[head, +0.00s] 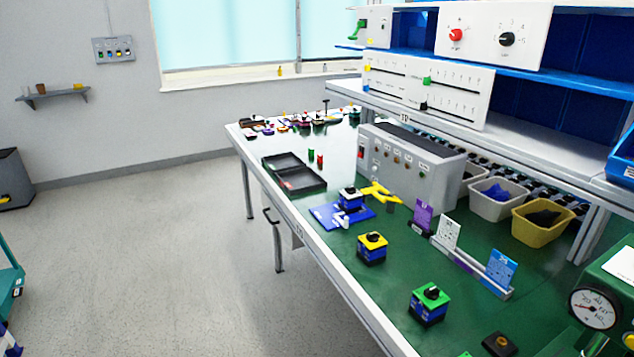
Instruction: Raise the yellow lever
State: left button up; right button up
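A yellow handle-like piece (378,193) lies low over the green bench top, beside a blue-and-white block (351,199) on a blue plate (328,216). I cannot tell whether this piece is the lever. A small yellow slider knob (367,69) sits at the left end of a slot on the white slider panel (398,84). A box switch with a yellow top and black knob (372,241) stands upright on the bench. Neither of my grippers shows in the head view.
A grey control box (408,165) stands mid-bench. A green-topped switch (430,297), card holders (486,258), a yellow bin (541,222) and a pressure gauge (594,309) are nearby. An open black case (293,175) lies farther back. The floor (170,260) left of the bench is largely clear.

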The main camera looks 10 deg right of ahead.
aim_at(376, 188)
jog(key=i+j+u, duration=0.2)
jog(key=i, duration=0.55)
jog(key=i+j+u, duration=0.15)
jog(key=i, duration=0.6)
jog(key=i+z, duration=0.3)
jog(key=z, duration=0.2)
jog(key=i+j+z, duration=0.2)
jog(key=z, duration=0.25)
jog(key=i+j+z, duration=0.3)
jog(key=z, duration=0.2)
